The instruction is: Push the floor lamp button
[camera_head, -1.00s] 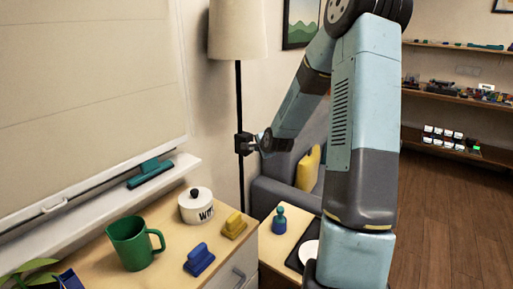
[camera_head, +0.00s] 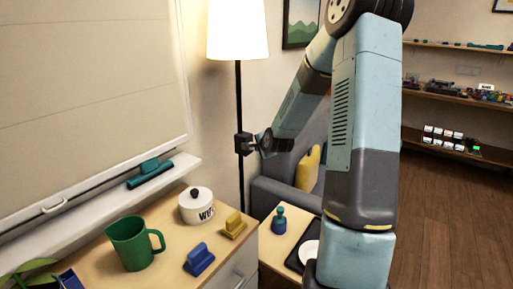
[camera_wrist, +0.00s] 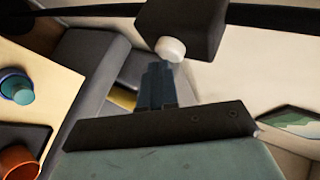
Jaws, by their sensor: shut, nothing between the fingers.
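The floor lamp (camera_head: 238,30) stands behind the cabinet in the head view, with a black pole and a brightly lit shade. A dark switch box (camera_head: 243,144) sits on its pole. In the wrist view the box (camera_wrist: 188,28) is near the top, with a round white button (camera_wrist: 170,49) on its near face. My gripper (camera_wrist: 160,68) is shut and empty, its fingertips at the button's lower edge. I cannot tell whether they still press it. In the head view my gripper (camera_head: 259,143) is just right of the box.
The cabinet top below holds a green mug (camera_head: 131,243), a white lidded pot (camera_head: 196,205), a blue block (camera_head: 199,259) and a yellow block (camera_head: 233,225). A small table with a blue-green bottle (camera_head: 279,220) and a grey sofa (camera_head: 283,192) stand below my arm.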

